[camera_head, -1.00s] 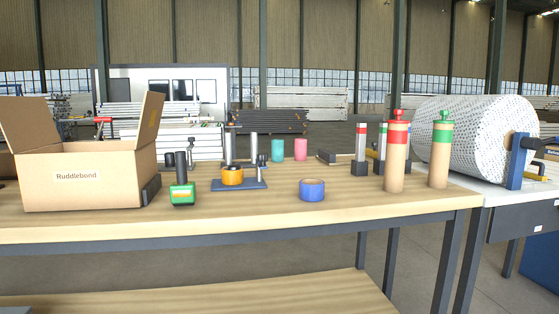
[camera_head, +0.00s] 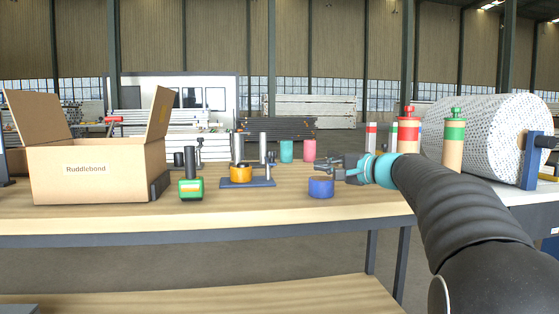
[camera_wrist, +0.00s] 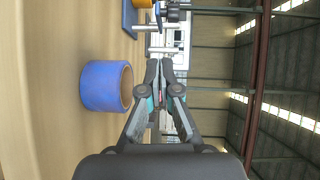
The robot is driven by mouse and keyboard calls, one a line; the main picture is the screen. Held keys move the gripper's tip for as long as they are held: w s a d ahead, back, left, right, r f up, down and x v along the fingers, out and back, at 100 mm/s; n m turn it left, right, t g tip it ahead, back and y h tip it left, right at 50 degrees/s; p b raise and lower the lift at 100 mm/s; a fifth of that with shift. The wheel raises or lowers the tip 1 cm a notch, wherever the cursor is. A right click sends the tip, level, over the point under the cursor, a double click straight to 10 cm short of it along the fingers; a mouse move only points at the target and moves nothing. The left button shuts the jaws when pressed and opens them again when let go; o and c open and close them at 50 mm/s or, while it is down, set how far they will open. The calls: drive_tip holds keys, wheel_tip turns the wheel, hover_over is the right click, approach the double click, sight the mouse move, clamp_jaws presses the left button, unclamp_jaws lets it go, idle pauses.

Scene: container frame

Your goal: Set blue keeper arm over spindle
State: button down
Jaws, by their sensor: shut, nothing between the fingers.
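My gripper (camera_head: 320,168) reaches in from the right above the bench, with its fingers pointing left. In the wrist view its fingertips (camera_wrist: 159,63) are together, with nothing between them. A blue upright piece (camera_head: 532,160), which may be the keeper arm, stands at the right end of the large white speckled roll (camera_head: 485,140), beside a dark shaft. A blue-based stand (camera_head: 247,184) with metal posts (camera_head: 238,147) holds an orange ring (camera_head: 241,174). I cannot tell which post or shaft is the spindle. My gripper touches none of these.
A blue ring-shaped roll (camera_head: 320,188) sits just below my gripper; it also shows in the wrist view (camera_wrist: 100,86). A green item (camera_head: 191,189), an open cardboard box (camera_head: 95,172) and two tall capped cylinders (camera_head: 453,145) stand on the bench (camera_head: 260,213).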

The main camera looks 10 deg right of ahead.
sight(270, 156)
drive_tip(key=shift+w+d+r+t, duration=0.25)
drive_tip(key=shift+w+d+r, duration=0.1)
drive_tip(key=shift+d, duration=0.15)
drive_tip(key=shift+w+d+r+t, duration=0.25)
drive_tip(key=shift+w+d, duration=0.1)
drive_tip(key=shift+d, duration=0.1)
drive_tip(key=s+a+p+x, duration=0.1)
drive_tip(key=a+x, duration=0.1)
drive_tip(key=x, duration=1)
drive_tip(key=shift+a+p, duration=0.35)
drive_tip(key=shift+a, duration=0.1)
drive_tip(key=shift+m, duration=0.3)
